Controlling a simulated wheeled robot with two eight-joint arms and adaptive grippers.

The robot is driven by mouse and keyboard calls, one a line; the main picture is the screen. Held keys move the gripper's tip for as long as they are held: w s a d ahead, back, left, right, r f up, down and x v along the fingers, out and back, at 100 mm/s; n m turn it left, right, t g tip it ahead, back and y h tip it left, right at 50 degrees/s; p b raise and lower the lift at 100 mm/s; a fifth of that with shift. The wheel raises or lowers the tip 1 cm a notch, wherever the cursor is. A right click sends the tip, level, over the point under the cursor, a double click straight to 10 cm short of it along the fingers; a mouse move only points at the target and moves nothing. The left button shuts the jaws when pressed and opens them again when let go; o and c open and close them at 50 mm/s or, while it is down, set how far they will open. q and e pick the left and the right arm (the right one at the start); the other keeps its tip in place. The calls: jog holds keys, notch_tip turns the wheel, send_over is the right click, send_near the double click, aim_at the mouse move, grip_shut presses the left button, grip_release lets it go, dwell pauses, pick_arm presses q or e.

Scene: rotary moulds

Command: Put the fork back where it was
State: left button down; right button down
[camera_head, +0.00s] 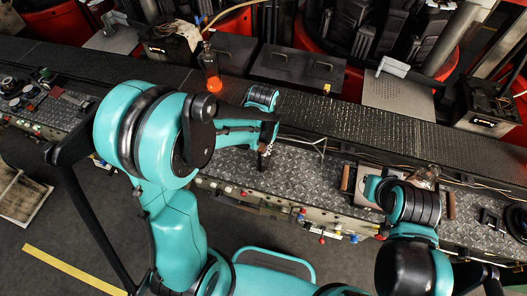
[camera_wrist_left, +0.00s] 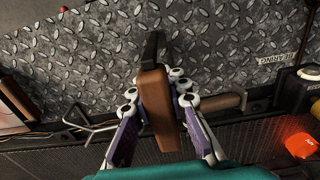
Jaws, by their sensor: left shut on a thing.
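My left gripper (camera_head: 266,150) is shut on a brown-handled tool (camera_wrist_left: 155,100) with a black end (camera_wrist_left: 152,48), held over the patterned metal work surface. In the left wrist view both fingers press the sides of the brown part. I cannot tell whether this tool is the fork, as its far end is hard to make out. A thin Y-shaped metal piece (camera_wrist_left: 92,127) lies on the surface beside the gripper and also shows in the head view (camera_head: 318,145). My right gripper (camera_head: 425,178) is over the right part of the bench, and its fingers are unclear.
A flat box with brown handles (camera_head: 347,178) lies under the right arm. A brown rod (camera_wrist_left: 228,103) lies behind the left gripper. The patterned plate (camera_head: 305,180) between the arms is mostly clear.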

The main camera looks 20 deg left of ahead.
pick_arm(q)
jog(key=shift+f, duration=0.6)
jog(key=c, duration=1.5)
grip_release()
jog(key=shift+f, duration=0.1)
jog(key=shift+o, duration=0.2)
